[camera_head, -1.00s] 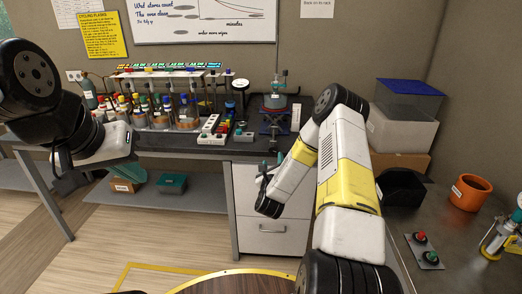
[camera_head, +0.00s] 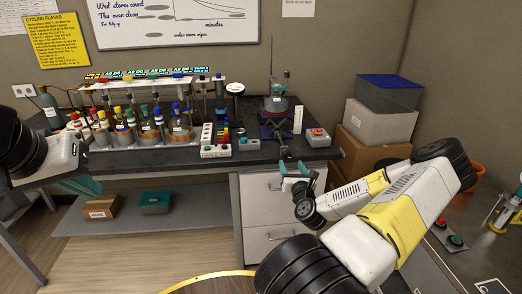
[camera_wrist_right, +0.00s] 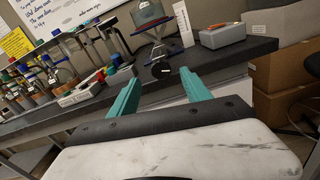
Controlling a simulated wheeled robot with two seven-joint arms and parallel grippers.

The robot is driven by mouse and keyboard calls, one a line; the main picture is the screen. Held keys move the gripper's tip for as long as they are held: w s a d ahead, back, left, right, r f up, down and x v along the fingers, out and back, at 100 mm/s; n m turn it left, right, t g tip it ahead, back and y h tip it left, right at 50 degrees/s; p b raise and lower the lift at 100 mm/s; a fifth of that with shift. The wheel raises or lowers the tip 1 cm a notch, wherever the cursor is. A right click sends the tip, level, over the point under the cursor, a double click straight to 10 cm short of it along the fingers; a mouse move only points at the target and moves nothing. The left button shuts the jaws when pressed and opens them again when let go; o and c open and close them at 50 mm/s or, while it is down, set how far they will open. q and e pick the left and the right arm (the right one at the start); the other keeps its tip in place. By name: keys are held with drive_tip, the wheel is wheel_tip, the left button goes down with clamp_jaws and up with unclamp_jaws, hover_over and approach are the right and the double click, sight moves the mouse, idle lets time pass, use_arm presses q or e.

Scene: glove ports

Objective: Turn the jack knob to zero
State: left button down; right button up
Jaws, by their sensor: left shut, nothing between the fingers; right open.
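The lab jack (camera_head: 276,129) stands near the front edge of the dark bench, with a vessel (camera_head: 277,104) on its platform. Its dark round knob (camera_head: 285,151) faces me at the bench edge. The knob also shows in the right wrist view (camera_wrist_right: 162,70), between and just beyond the fingertips. My right gripper (camera_head: 294,168) is open and empty, just in front of the knob and apart from it; its teal fingers point at the jack (camera_wrist_right: 159,78). My left gripper (camera_head: 82,185) is shut and empty, at the far left before the bench. The knob's marking is too small to read.
Stacked boxes (camera_head: 375,130) are further right.

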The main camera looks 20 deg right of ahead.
sight(288, 156)
drive_tip(key=x, duration=0.7)
drive_tip(key=shift+w+d, duration=0.1)
drive_tip(key=shift+w, duration=0.2)
clamp_jaws()
